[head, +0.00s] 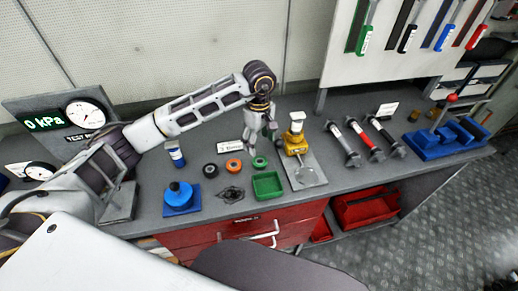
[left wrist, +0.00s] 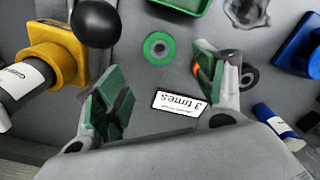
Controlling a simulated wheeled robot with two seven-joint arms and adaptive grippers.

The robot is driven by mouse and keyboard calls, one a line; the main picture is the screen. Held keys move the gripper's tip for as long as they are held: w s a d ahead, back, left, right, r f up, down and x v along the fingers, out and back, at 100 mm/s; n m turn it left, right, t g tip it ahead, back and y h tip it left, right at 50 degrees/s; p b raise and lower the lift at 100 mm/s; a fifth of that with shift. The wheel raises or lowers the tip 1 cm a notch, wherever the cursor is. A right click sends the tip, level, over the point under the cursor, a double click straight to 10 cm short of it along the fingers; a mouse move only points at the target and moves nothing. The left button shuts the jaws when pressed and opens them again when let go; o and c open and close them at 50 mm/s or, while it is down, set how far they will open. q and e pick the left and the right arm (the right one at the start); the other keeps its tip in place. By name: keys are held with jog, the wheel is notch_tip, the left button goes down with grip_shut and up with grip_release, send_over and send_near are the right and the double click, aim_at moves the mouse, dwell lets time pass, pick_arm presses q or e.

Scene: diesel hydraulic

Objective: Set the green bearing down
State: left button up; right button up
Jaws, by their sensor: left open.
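The green bearing (head: 260,162), a green ring with a dark centre, lies flat on the grey workbench, just behind the green tray (head: 267,186). It also shows whole and unobstructed in the left wrist view (left wrist: 148,48). My left gripper (head: 268,134) is above the bench close to the bearing. In the left wrist view its two green-padded fingers (left wrist: 160,88) are spread apart with nothing between them. The bearing shows beyond the fingertips, apart from them. My right gripper is not in view.
An orange ring (head: 234,166) and a black ring (head: 210,170) lie left of the bearing. A yellow device (head: 295,143) stands to the right, with a black ball (left wrist: 95,23) near my finger. A "3 times" label (left wrist: 180,106) lies behind. A blue device (head: 180,196) stands left.

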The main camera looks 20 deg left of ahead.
pick_arm(q)
jog(key=shift+r, duration=1.4)
